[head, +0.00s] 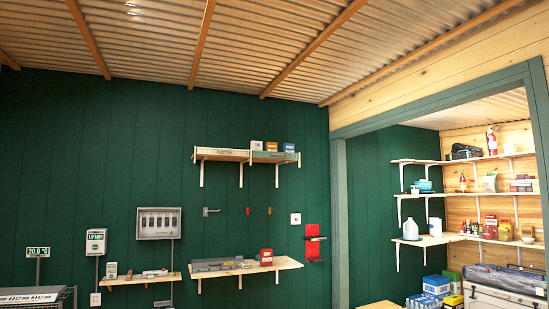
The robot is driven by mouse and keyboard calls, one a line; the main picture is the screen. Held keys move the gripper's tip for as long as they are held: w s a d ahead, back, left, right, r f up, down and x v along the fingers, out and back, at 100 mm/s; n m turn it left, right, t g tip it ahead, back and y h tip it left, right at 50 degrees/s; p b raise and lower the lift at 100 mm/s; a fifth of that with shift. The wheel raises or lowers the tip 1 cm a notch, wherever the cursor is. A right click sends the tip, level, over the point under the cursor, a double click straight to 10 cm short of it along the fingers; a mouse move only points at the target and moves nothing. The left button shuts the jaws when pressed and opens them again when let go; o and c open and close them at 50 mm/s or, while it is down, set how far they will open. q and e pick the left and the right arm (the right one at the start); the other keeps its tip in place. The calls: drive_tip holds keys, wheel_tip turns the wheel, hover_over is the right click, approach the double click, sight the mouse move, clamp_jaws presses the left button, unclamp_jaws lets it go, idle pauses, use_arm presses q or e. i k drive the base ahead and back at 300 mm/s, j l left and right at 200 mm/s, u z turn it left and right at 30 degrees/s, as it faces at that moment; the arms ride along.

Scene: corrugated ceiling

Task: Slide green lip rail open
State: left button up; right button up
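On the dark green wall, an upper wooden shelf (200,157) on white brackets carries two long, low pieces along its front. The left one is a grey strip (222,154) with lettering. The right one is a grey-green strip (275,157), which may be the green lip rail. It is small in the view, and I cannot tell whether it is open or shut. Small boxes (271,146) show above it. Neither of my grippers is in view.
A lower shelf (285,264) holds grey items and a red box (265,257). A red panel (312,243) hangs to its right. A grey box (158,223) and a white meter (96,242) are on the left wall. A stocked alcove (470,200) opens at right.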

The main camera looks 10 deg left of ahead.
sight(255, 153)
drive_tip(key=i+z, duration=0.15)
drive_tip(key=i, duration=3.85)
drive_tip(key=i+l, duration=0.1)
drive_tip(key=i, duration=0.35)
drive_tip(key=i+l+u, duration=0.1)
drive_tip(key=i, duration=0.4)
drive_tip(key=i+l+u, duration=0.1)
drive_tip(key=i, duration=0.35)
